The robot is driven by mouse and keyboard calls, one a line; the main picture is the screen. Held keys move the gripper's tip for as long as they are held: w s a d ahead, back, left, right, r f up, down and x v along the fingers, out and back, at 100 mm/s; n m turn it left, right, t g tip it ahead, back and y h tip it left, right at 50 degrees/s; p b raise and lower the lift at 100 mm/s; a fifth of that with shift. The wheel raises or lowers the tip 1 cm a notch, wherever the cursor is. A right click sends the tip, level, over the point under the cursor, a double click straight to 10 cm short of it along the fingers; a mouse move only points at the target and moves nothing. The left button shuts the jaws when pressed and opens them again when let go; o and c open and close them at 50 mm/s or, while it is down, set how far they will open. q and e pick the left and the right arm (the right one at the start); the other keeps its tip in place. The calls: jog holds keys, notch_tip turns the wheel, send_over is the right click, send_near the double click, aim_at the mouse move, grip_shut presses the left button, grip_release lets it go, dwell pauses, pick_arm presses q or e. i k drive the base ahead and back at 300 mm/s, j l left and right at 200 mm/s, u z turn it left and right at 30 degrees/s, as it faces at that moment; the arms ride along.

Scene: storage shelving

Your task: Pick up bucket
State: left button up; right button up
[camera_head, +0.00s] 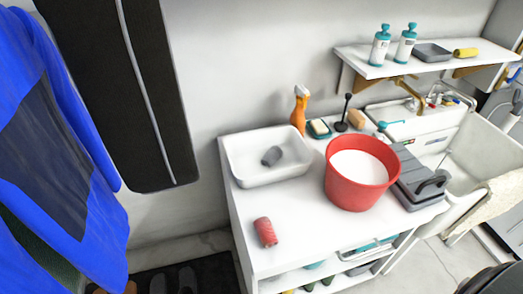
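The bucket (352,193) is red with a white inside. It stands upright on the white counter (290,225), right of the middle in the head view. Its open top faces up, and I see no raised handle. Neither my left nor my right gripper is in view, and nothing is seen touching the bucket.
A white basin (270,176) with a grey item stands left of the bucket, and a grey case (418,180) close on its right. An orange spray bottle (299,108) and plunger stand behind. A red cylinder (265,232) is at front left. The counter's front middle is clear.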

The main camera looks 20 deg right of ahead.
aim_at(361, 168)
jog(key=z, duration=1.45)
